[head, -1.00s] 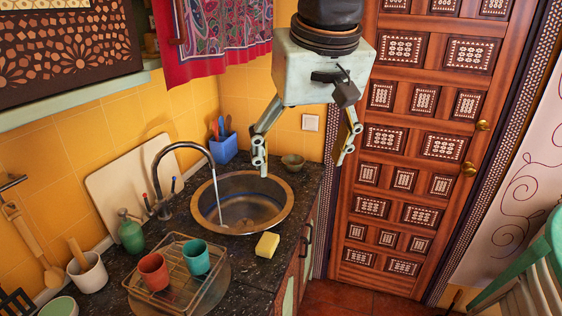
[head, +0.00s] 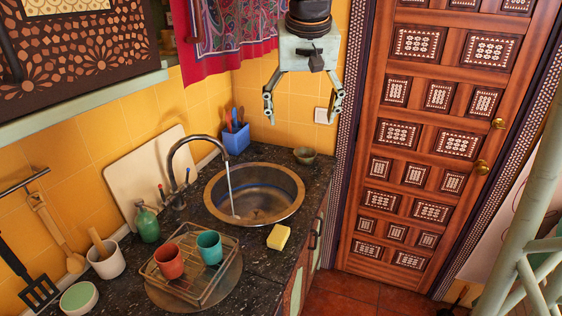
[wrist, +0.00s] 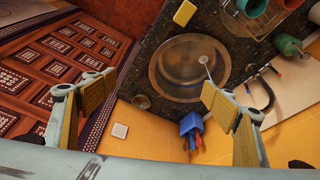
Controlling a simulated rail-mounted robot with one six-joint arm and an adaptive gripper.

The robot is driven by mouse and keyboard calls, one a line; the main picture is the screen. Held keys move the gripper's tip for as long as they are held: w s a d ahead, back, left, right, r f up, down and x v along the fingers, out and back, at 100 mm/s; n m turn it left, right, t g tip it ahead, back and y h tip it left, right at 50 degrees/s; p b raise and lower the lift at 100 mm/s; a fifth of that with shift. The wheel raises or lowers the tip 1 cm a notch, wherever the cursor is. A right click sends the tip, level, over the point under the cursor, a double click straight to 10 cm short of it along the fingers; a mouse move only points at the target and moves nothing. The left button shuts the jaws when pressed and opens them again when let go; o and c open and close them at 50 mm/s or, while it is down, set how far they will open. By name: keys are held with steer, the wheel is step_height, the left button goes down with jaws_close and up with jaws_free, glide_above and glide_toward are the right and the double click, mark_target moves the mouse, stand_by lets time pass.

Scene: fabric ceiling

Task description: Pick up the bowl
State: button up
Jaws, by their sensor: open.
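A small greenish-grey bowl (head: 305,155) stands on the dark counter by the yellow wall, behind the sink's right side. It also shows in the wrist view (wrist: 141,102), between my two fingers in the picture and well below them. My gripper (head: 301,112) is open and empty, pointing down, and appears above the bowl in the head view with a clear gap. In the wrist view my gripper (wrist: 158,98) has its yellowish finger pads spread wide. Nothing touches the bowl.
A round sink (head: 254,195) with running water lies near the bowl. A blue utensil holder (head: 237,140) stands beside it at the wall. A yellow sponge (head: 278,237) and a rack (head: 190,272) with two cups are nearer. A wooden door (head: 440,140) is on the right.

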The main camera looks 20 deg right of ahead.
steer(key=w+d+f+m+p, duration=0.1)
steer(key=w+d+f, duration=0.1)
steer(key=w, duration=0.4)
steer(key=w+d+f+p, duration=0.1)
steer(key=w+d, duration=0.2)
steer(key=w, duration=0.4)
steer(key=w+d+f+m+p, duration=0.1)
steer(key=w+d+f, duration=0.3)
steer(key=w+f, duration=0.4)
steer(key=w+d+f+m+h+p, duration=0.1)
steer(key=w+d+f+p, duration=0.1)
steer(key=w+d+f, duration=0.3)
steer(key=w+d+f+m+p, duration=0.1)
steer(key=w+d+f, duration=0.4)
steer(key=w+f, duration=0.5)
steer(key=w+p, duration=0.1)
steer(key=w, duration=0.1)
steer(key=shift+w+f+p, duration=0.3)
steer(key=shift+f+p, duration=0.05)
steer(key=shift+f, duration=0.05)
glide_toward(305, 153)
steer(key=shift+s+a+f+p, duration=0.15)
steer(key=shift+s+a+f, duration=0.1)
steer(key=shift+s+f, duration=0.3)
steer(key=shift+s+a+f+p, duration=0.15)
steer(key=shift+s+a+f, duration=0.15)
steer(key=shift+s+f, duration=0.25)
steer(key=shift+f, duration=0.1)
steer(key=shift+p+x, duration=0.45)
steer(key=shift+x, duration=2.05)
